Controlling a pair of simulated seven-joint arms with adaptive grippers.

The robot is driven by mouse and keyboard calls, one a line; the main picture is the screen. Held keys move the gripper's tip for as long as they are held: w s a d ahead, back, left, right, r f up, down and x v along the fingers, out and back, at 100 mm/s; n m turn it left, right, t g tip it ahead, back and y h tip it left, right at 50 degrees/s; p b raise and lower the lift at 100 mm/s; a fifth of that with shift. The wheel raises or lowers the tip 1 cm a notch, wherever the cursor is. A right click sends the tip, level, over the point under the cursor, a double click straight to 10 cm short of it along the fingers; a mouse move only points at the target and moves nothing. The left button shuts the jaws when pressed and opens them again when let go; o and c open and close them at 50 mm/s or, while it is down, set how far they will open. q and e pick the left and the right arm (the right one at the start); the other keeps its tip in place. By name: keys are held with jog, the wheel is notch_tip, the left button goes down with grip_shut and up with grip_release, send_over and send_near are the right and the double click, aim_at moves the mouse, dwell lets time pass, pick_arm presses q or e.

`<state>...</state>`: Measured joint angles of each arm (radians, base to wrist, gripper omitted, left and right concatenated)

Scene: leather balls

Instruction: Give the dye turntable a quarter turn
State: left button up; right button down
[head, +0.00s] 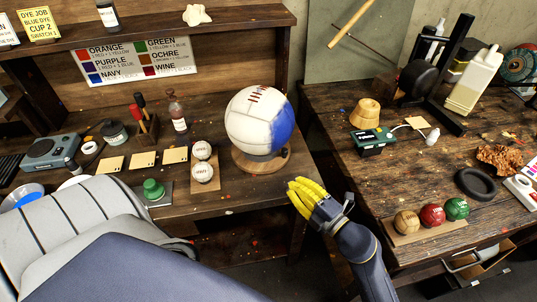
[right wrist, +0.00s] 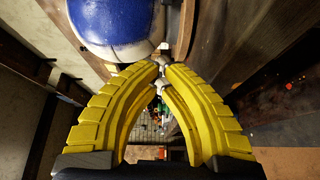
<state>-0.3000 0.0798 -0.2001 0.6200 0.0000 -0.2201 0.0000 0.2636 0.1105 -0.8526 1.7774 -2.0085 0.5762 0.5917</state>
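The dye turntable (head: 246,163) is a round wooden disc near the front right corner of the left bench. A large white ball with a blue panel (head: 259,121) rests on it; a small dark knob (head: 285,151) shows at its right side. My right gripper (head: 292,186), with yellow fingers, is just in front and to the right of the turntable, apart from it in the head view. In the right wrist view its fingertips (right wrist: 162,66) come together with nothing clearly held, and the ball (right wrist: 112,25) shows just beyond. My left gripper is not in view.
Two small white balls (head: 202,163) stand left of the turntable, with a dark bottle (head: 178,114) behind. The right bench (head: 335,99) holds brown, red and green balls (head: 432,215). A gap separates the benches.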

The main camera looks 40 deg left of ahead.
aim_at(280, 165)
jog(key=shift+n, duration=0.4)
jog(key=x, duration=1)
jog(key=shift+s+a, duration=0.1)
jog(key=w, duration=0.2)
jog(key=shift+w+f, duration=0.15)
jog(key=shift+w, duration=0.15)
jog(key=shift+w+a, duration=0.1)
jog(key=shift+w, duration=0.6)
jog(key=shift+w+f, duration=0.1)
jog(key=shift+w, duration=0.05)
